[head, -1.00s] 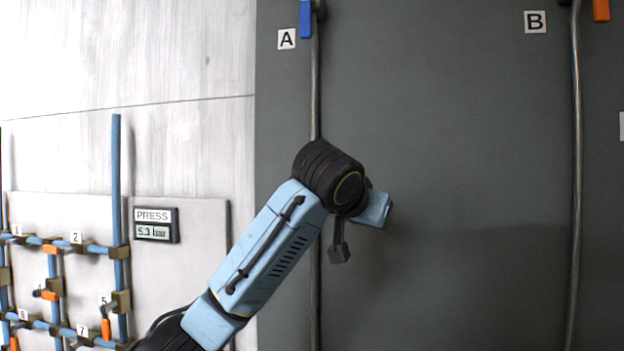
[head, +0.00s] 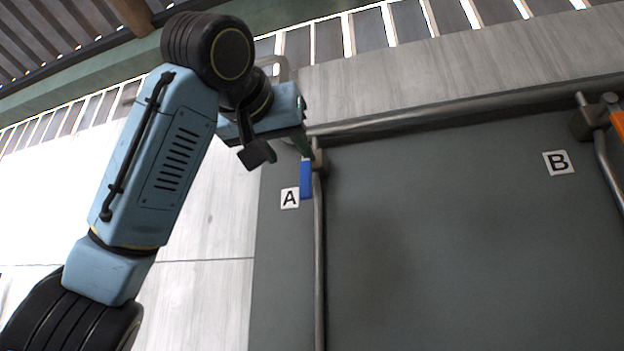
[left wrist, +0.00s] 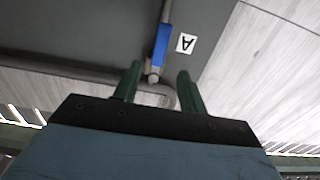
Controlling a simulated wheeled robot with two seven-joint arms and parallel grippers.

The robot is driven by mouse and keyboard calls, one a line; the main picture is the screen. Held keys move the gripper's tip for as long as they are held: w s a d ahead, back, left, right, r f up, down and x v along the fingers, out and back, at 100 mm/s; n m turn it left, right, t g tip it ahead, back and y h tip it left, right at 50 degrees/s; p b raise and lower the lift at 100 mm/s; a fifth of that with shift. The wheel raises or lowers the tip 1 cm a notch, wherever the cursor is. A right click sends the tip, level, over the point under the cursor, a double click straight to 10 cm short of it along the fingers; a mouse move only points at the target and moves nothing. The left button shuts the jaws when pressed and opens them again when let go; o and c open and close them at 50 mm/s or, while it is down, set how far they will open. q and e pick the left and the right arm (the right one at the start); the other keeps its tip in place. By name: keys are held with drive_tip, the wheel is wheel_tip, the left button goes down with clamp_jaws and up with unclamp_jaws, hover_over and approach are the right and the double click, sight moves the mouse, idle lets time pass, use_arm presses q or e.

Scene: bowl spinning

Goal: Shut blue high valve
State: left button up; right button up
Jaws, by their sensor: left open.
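The blue valve handle (head: 306,179) hangs down along the vertical pipe beside the A label (head: 290,198), at the upper left of the grey panel. Its valve body (head: 319,160) sits just above it, under the horizontal pipe. My left gripper (head: 304,150) is at the valve's upper left in the head view, and its fingers are partly hidden. In the left wrist view, my left gripper (left wrist: 157,78) is open, with two green fingers apart. The valve's end shows between the fingertips there, and the blue handle (left wrist: 161,45) extends beyond them. I cannot tell whether they touch it. My right gripper is not in view.
An orange valve handle (head: 617,125) by the B label (head: 558,162) is at the right edge. A thick horizontal pipe (head: 430,110) runs along the panel top. The grey panel (head: 440,240) between the vertical pipes is clear.

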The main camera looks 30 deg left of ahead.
sight(304, 174)
use_arm(q)
drive_tip(key=p+x, duration=0.4)
drive_tip(key=x, duration=0.6)
drive_tip(key=shift+x, duration=0.85)
clamp_jaws()
